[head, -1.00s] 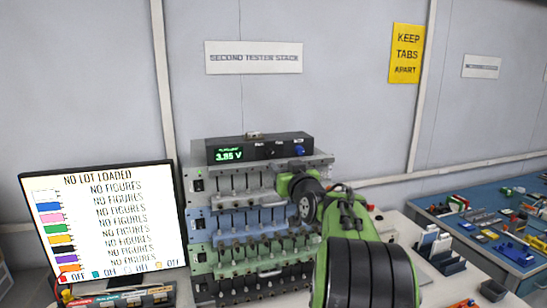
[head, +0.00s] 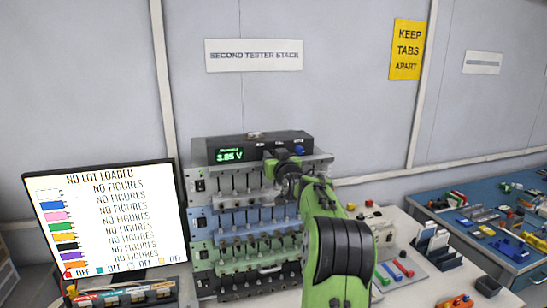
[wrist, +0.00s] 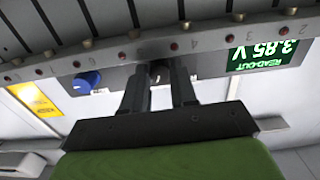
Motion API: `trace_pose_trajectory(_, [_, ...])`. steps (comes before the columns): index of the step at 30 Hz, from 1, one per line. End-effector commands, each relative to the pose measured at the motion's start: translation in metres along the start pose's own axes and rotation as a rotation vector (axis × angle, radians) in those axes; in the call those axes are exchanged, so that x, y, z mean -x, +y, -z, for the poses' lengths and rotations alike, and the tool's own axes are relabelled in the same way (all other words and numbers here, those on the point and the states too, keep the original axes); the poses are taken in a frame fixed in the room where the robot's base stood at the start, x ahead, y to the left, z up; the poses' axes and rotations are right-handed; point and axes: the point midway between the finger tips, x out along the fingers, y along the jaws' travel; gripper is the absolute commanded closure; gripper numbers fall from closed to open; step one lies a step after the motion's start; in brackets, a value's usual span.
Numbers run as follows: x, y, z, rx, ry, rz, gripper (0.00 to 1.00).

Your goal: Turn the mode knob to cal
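The read-out box (head: 318,141) sits on top of the tester stack, its green display (head: 230,155) reading 3.85 V. It shows upside down in the wrist view, with the display (wrist: 264,56) at right. My gripper (wrist: 160,72) is in front of the box's face, its two fingers apart. A small dark knob (wrist: 158,75) lies between the fingertips; I cannot tell whether they touch it. The head view shows my gripper (head: 283,160) covering that part of the face. A blue knob (head: 299,150) is just right of it, and at left in the wrist view (wrist: 87,82). Knob labels are unreadable.
Below the box, the stack's channel rows (head: 250,222) carry several upright levers close under my gripper. A monitor (head: 105,222) stands at left. A white table (head: 405,290) with small holders is at right, and a blue bench (head: 480,215) lies beyond.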

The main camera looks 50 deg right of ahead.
Motion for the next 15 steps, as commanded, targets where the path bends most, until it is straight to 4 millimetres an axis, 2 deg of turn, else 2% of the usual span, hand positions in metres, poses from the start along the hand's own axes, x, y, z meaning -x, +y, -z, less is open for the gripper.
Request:
trace_pose_trajectory(1, [0.0001, 0.0000, 0.0001, 0.000, 0.000, 0.000, 0.87])
trace_pose_trajectory(3, [0.0001, 0.0000, 0.0001, 0.000, 0.000, 0.000, 0.98])
trace_pose_trajectory(4, [0.0002, 0.0000, 0.0001, 0.000, 0.000, 0.000, 1.00])
trace_pose_trajectory(8, [0.0002, 0.0000, -0.0004, -0.034, 0.001, 0.000, 1.00])
trace_pose_trajectory(15, [0.0002, 0.0002, -0.0008, -0.238, 0.000, 0.000, 1.00])
